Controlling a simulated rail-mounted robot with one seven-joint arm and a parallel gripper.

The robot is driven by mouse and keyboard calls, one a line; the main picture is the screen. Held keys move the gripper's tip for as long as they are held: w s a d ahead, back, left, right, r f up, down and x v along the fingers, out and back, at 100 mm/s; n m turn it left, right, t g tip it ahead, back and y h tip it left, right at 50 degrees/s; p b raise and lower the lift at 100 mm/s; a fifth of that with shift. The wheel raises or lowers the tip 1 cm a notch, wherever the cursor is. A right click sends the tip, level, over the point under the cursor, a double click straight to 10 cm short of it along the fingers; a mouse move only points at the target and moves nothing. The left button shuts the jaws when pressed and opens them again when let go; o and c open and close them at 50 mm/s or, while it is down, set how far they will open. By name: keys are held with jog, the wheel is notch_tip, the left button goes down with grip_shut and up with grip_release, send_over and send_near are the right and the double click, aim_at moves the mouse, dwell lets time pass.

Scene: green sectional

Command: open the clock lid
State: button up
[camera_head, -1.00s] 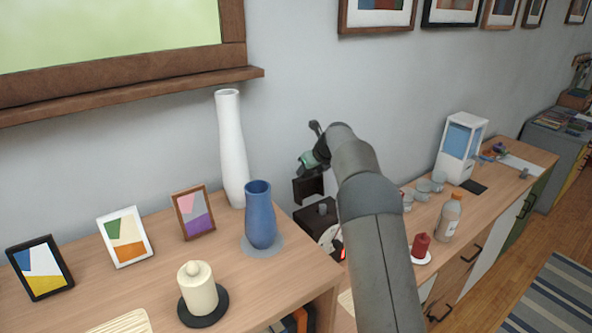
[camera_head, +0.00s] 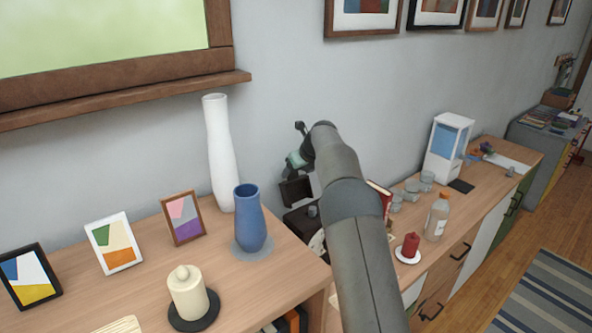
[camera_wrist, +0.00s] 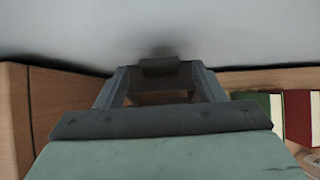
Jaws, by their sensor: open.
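The clock (camera_head: 299,222) is a dark brown box on the lower counter, with part of a pale dial (camera_head: 317,241) at its front. My arm hides its right side. A dark panel, seemingly its lid (camera_head: 296,191), stands raised at the back of the box. My gripper (camera_wrist: 160,80) is open, its two grey fingers spread toward the wall in the wrist view. A dark block shows between the fingertips; I cannot tell whether it is part of the clock or touches them. In the head view, the gripper's green body is just above the panel.
A blue vase (camera_head: 250,220) and a tall white vase (camera_head: 220,155) stand left of the clock. Books (camera_wrist: 298,115) show at the right in the wrist view. The wall is close behind.

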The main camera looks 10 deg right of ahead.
jog(key=b+v, duration=0.3)
jog(key=v, duration=1.4)
jog(key=shift+s+r+b, duration=0.15)
jog(key=shift+r+b, duration=0.05)
jog(key=shift+b, duration=0.15)
